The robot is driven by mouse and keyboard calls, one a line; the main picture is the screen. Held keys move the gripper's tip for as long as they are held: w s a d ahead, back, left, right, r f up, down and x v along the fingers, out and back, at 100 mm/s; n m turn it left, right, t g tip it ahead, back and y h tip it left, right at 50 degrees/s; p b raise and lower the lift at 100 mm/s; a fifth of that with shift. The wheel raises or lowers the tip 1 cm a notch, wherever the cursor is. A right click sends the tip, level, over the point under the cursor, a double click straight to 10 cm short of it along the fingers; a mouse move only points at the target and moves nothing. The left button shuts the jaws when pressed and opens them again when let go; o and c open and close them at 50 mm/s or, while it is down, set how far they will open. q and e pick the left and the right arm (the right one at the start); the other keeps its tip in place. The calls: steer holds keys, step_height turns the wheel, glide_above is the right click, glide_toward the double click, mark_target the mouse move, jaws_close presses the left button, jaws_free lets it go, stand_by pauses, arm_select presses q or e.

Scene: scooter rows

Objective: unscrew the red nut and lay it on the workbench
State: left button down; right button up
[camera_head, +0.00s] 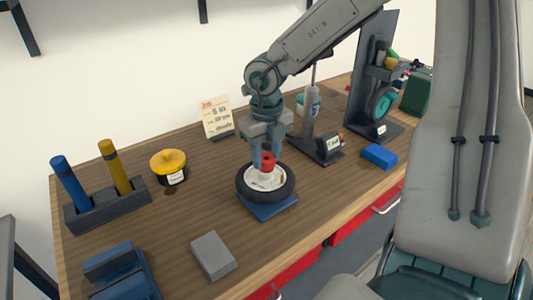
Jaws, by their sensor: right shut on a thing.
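The red nut (267,157) sits at the centre of a small black-tyred wheel with a white hub (262,180). The wheel lies flat on a blue stand (268,209) on the wooden workbench (185,220). My right gripper (267,161) points down from above, shut on the red nut at the hub. Its fingers hide part of the nut, and I cannot tell whether the nut is clear of the thread. My left gripper is not in view.
A yellow-lidded pot (168,165), a holder with blue and yellow grips (108,204), a grey block (213,255) and a blue block (379,155) stand around. An upright wheel stand (375,110) is at the back right. Bare wood lies left of the wheel.

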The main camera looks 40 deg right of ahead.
steer(key=n, duration=1.2)
steer(key=shift+n, duration=0.4)
steer(key=n+p, duration=0.1)
steer(key=n, duration=0.3)
steer(key=shift+r, duration=0.1)
steer(key=o, duration=1)
steer(key=shift+o, duration=0.2)
